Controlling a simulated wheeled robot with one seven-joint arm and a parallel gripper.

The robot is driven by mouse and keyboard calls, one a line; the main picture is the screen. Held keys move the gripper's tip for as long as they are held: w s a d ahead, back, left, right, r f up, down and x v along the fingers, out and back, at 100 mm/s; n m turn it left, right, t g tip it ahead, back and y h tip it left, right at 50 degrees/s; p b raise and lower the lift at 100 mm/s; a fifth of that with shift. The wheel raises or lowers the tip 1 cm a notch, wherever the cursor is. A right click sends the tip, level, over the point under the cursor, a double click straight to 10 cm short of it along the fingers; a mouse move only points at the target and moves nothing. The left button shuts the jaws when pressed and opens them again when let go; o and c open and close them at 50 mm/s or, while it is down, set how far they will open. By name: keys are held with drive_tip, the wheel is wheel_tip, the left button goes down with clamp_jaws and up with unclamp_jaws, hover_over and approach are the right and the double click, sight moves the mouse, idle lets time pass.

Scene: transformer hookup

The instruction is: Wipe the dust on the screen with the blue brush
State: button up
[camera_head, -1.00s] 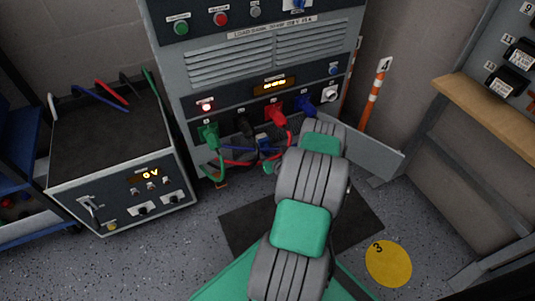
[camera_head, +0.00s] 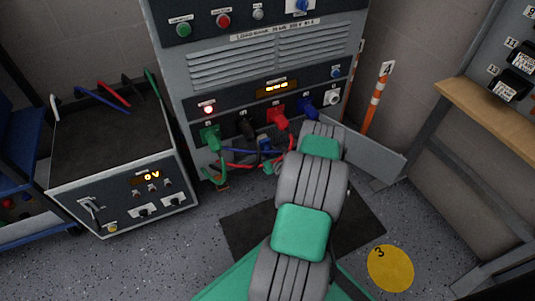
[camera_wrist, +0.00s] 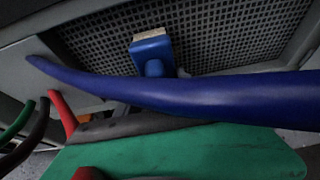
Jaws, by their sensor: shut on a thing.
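The blue brush (camera_wrist: 152,50) shows in the wrist view, its pale bristles pointing away from the camera towards a dark mesh panel. A thick blue cable crosses in front of its lower part. My gripper is shut on the brush, but its jaws are mostly hidden behind this cable. In the head view, a small blue piece (camera_head: 265,144) by the cables appears to be the brush, left of my arm and below the cabinet's lit screen (camera_head: 277,88). The brush is apart from the screen. Dust on the screen is too small to make out.
Green, black, red and blue plugs (camera_head: 277,114) with hanging cables sit below the screen, close to my arm. A box reading 0V (camera_head: 121,173) stands left. A striped post (camera_head: 376,100) and wooden shelf (camera_head: 490,112) are right. Floor is clear by the yellow disc (camera_head: 390,268).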

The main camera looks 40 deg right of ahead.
drive_tip(key=shift+w, duration=0.25)
drive_tip(key=shift+d, duration=0.15)
drive_tip(key=shift+w+r+b, duration=0.2)
drive_tip(key=shift+w+b, duration=0.1)
drive_tip(key=shift+b, duration=0.25)
idle(0.6)
drive_tip(key=s+a+p, duration=0.1)
drive_tip(key=s, duration=0.5)
drive_tip(key=shift+a+f, duration=0.15)
drive_tip(key=shift+a, duration=0.25)
